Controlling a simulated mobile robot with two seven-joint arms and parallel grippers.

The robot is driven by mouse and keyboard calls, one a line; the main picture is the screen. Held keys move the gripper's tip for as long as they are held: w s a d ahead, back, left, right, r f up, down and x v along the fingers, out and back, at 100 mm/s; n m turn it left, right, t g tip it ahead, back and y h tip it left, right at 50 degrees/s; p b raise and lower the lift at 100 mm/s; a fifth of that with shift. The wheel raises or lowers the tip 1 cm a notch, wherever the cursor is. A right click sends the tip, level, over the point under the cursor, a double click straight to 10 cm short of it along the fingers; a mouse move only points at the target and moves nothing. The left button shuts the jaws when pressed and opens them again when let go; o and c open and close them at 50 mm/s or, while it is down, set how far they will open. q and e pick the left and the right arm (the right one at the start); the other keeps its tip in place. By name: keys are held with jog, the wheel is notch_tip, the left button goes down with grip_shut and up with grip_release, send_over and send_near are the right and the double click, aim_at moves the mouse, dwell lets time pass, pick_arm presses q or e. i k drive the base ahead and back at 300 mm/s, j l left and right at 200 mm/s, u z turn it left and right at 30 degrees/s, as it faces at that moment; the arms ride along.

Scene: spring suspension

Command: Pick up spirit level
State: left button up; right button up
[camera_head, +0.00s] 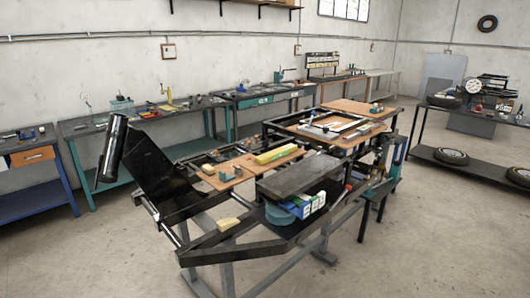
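A yellow bar-shaped object (277,155) lies on a wooden board (237,172) on the central workbench. It could be the spirit level, but it is too small to see a vial or markings. No gripper shows near it. Neither my left nor my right gripper can be made out in the head view.
A dark grey slab (300,177), blue-and-white boxes (312,204) and a pale block (229,224) lie on the bench's near side. A black tube (112,148) and black panel (160,175) stand at its left. Open floor lies in front and right.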

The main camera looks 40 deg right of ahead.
aim_at(267, 157)
jog(key=l+u, duration=0.15)
jog(key=l, duration=0.4)
jog(key=k+l+u, duration=0.2)
jog(key=l, duration=1.4)
